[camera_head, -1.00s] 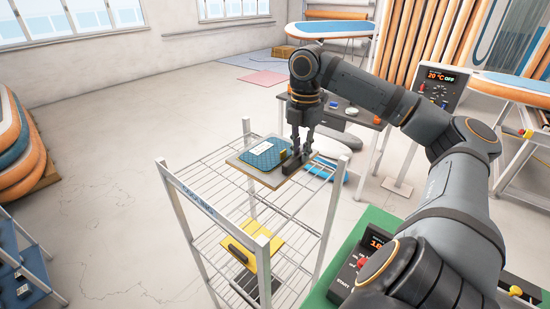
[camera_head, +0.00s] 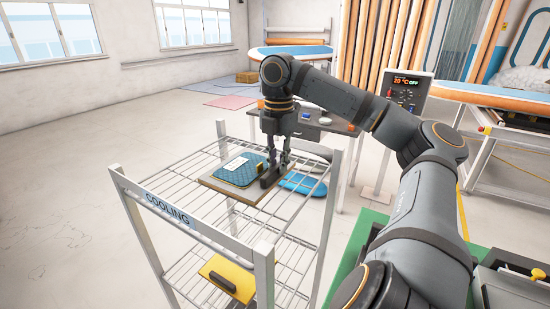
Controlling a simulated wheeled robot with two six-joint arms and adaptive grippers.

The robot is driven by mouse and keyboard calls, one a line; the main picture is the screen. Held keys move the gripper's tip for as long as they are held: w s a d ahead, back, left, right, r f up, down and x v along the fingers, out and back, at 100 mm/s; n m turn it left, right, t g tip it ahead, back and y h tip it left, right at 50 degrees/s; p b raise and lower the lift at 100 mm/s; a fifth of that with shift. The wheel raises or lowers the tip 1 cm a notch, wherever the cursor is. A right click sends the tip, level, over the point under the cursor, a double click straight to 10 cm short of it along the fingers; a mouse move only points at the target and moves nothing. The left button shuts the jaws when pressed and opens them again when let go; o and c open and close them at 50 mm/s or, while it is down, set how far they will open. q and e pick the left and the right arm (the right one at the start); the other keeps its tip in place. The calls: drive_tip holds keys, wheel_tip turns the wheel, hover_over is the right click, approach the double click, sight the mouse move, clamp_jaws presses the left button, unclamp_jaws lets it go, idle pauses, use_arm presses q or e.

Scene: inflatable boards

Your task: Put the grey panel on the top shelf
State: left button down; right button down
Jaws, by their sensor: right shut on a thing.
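The grey panel (camera_head: 222,187) is a flat board with a greyish-tan edge, lying level at the top shelf (camera_head: 190,200) of a white wire rack. A blue quilted pad (camera_head: 236,171) with a white label lies on it. My right gripper (camera_head: 271,174) points down and is shut on the dark handle at the panel's right side. The panel overlaps the wires in the picture; I cannot tell whether it touches them. My left gripper is not in view.
The rack bears a "COOLING" sign (camera_head: 167,209). A yellow panel (camera_head: 230,275) with a dark handle lies on a lower shelf. Rack posts, such as the front right one (camera_head: 264,283), rise above the top shelf. A dark table (camera_head: 325,121) stands behind.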

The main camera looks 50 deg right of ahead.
drive_tip(key=shift+a, duration=0.1)
drive_tip(key=shift+s, duration=0.2)
drive_tip(key=shift+s+f, duration=0.1)
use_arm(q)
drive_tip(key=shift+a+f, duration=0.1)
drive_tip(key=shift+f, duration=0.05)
use_arm(e)
drive_tip(key=c, duration=1.3)
unclamp_jaws()
